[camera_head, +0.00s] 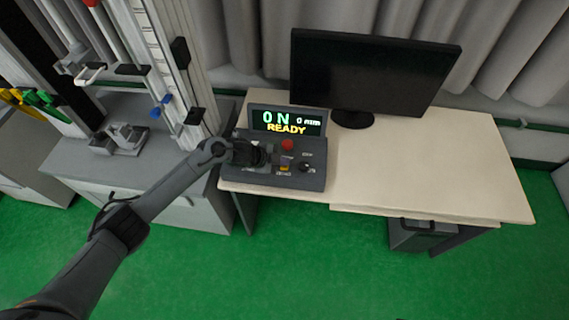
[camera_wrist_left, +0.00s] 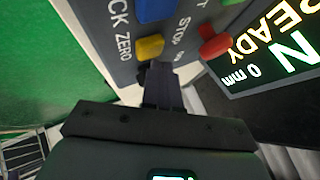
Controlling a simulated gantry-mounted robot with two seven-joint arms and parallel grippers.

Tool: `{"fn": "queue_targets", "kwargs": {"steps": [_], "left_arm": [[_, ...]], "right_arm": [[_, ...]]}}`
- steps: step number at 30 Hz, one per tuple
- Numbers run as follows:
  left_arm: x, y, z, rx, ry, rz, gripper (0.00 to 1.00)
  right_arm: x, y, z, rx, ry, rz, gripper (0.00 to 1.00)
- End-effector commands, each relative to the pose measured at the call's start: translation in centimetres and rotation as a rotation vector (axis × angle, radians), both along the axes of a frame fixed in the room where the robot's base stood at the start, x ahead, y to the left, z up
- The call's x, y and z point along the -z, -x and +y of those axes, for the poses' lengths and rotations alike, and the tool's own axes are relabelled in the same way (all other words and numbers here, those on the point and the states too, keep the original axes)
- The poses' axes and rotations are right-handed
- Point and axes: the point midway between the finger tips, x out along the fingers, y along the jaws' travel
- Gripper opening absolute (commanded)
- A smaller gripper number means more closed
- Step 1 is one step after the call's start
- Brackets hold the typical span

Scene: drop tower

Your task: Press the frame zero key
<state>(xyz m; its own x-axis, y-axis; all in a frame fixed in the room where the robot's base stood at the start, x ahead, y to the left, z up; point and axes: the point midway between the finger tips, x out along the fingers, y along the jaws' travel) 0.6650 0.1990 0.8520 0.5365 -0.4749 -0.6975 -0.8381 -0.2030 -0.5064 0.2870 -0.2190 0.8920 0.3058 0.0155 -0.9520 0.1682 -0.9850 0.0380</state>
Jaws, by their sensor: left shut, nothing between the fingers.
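The grey control box (camera_head: 310,181) stands at the left end of the pale desk; its screen (camera_head: 287,121) reads "0 N 0 mm READY". The left wrist view shows part of its panel (camera_wrist_left: 125,68), with a yellow key (camera_wrist_left: 150,46) close to the word "ZERO". No label reading "frame zero" is legible. My left gripper (camera_head: 262,155) is over the left part of the panel and hides keys there. In the left wrist view its shut, empty fingers (camera_wrist_left: 159,70) end right beside the yellow key; I cannot tell whether they touch it. My right gripper is not in view.
A red button (camera_head: 288,144) and a black knob (camera_head: 305,167) sit right of the gripper. A blue key (camera_wrist_left: 152,8) is near the yellow one. A monitor (camera_head: 372,72) stands behind. The tower rails (camera_head: 165,60) rise at left. The desk's right part (camera_head: 450,160) is clear.

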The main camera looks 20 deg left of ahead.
Motion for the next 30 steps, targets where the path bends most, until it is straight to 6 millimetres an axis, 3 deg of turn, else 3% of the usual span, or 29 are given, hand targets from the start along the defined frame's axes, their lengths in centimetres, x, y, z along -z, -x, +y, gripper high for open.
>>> {"fn": "queue_targets", "kwargs": {"steps": [19, 30], "left_arm": [[-1.2, 0.0, 0.0, 0.0, 0.001, -0.001, 0.0], [-4.7, 0.0, 0.0, 0.001, 0.0, -0.002, 0.0]], "right_arm": [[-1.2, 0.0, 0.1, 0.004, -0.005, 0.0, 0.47], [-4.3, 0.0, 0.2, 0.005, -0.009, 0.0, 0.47]]}}
